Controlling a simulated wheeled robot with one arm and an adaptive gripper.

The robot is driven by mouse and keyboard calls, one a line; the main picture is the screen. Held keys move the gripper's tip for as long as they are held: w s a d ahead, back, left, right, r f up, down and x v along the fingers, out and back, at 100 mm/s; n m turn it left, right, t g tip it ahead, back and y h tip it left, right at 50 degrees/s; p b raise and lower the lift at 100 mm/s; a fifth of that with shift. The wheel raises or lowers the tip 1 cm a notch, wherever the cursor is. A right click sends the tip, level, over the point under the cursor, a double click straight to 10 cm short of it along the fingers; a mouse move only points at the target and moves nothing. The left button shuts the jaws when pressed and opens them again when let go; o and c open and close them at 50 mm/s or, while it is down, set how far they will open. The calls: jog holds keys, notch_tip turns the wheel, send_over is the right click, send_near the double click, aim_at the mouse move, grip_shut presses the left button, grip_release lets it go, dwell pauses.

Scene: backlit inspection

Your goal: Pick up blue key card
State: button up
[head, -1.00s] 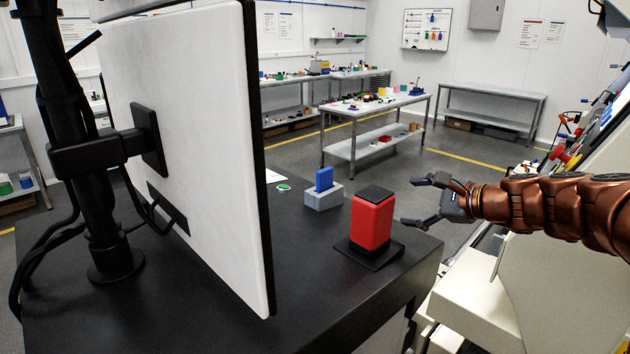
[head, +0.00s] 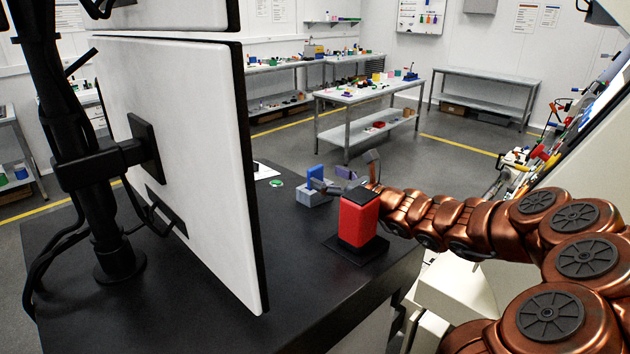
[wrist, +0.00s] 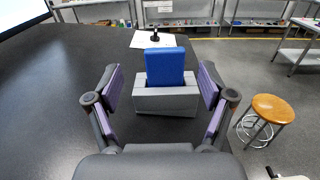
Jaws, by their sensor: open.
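The blue key card (head: 317,178) stands upright in the slot of a grey holder (head: 311,197) on the dark table, left of the red block. In the wrist view the blue key card (wrist: 165,67) rises from the grey holder (wrist: 180,101), centred between my fingers. My gripper (head: 345,182) is open just right of the card in the head view, partly hidden behind the red block. In the wrist view my gripper (wrist: 153,86) has its fingers spread to either side, with purple inner pads apart from the card.
A red block with a black top (head: 358,218) stands on a dark base close to my arm. A monitor (head: 175,150) on a black stand fills the table's left. A white paper (wrist: 152,39) lies behind the holder. A stool (wrist: 272,107) stands right of the table.

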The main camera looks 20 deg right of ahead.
aim_at(317, 171)
jog(key=shift+d+p+x, duration=0.15)
jog(key=shift+p+x, duration=0.45)
jog(key=shift+x, duration=0.75)
jog(key=shift+d+p+x, duration=0.15)
jog(key=shift+p+x, duration=0.45)
jog(key=shift+x, duration=0.8)
jog(key=shift+f, duration=0.1)
jog(key=shift+c, duration=0.4)
jog(key=c, duration=1)
